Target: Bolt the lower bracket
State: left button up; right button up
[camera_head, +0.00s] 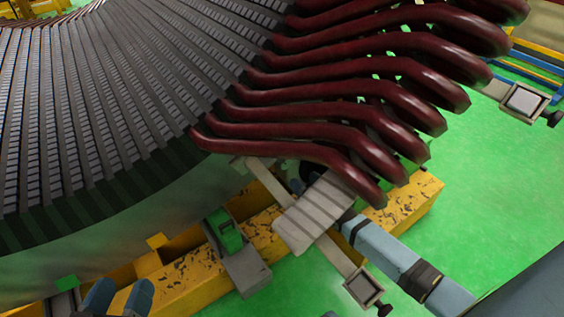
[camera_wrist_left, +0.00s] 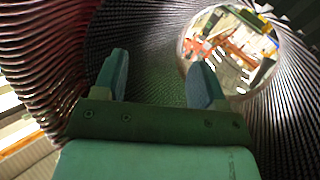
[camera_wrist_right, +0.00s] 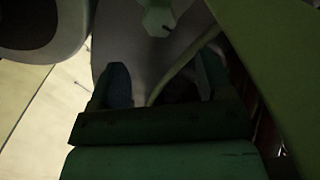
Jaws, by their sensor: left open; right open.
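A light grey ribbed block (camera_head: 315,212), which looks like the lower bracket, lies under the ends of the dark red coils in the head view. A pale bar (camera_head: 335,257) runs from it to a square end plate with a dark knob (camera_head: 384,309). Two blue fingertips of my left gripper (camera_head: 119,296) show at the bottom left; its open, empty jaws (camera_wrist_left: 160,88) face the ribbed bore in the left wrist view. My right gripper (camera_wrist_right: 160,92) is open in the dark right wrist view. A pale green bolt-like part (camera_wrist_right: 158,18) is beyond its fingers. I cannot tell whether they touch anything.
The big stator core (camera_head: 90,110) fills the upper left, with several red coils (camera_head: 330,105) overhanging right. A worn yellow beam (camera_head: 195,285) carries a grey clamp with a green block (camera_head: 228,236). A similar bar end (camera_head: 525,101) is at upper right. Green floor (camera_head: 480,190) is clear.

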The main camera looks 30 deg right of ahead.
jog(key=w+b, duration=0.1)
jog(key=w, duration=0.2)
jog(key=w+a+b, duration=0.1)
jog(key=w, duration=0.2)
jog(key=w+b, duration=0.1)
jog(key=w, duration=0.2)
jog(key=shift+w+a+f+b, duration=0.1)
jog(key=shift+w+a+b, duration=0.1)
jog(key=shift+w+b, duration=0.2)
jog(key=shift+w, duration=0.55)
pick_arm(q)
jog(key=shift+w+a+f+m+t, duration=0.15)
jog(key=shift+w+a+f+m, duration=0.2)
jog(key=shift+w+m, duration=0.2)
jog(key=shift+w+a+f+m+t, duration=0.2)
jog(key=shift+w+a+m, duration=0.1)
jog(key=shift+w+m, duration=0.25)
jog(key=shift+s, duration=0.1)
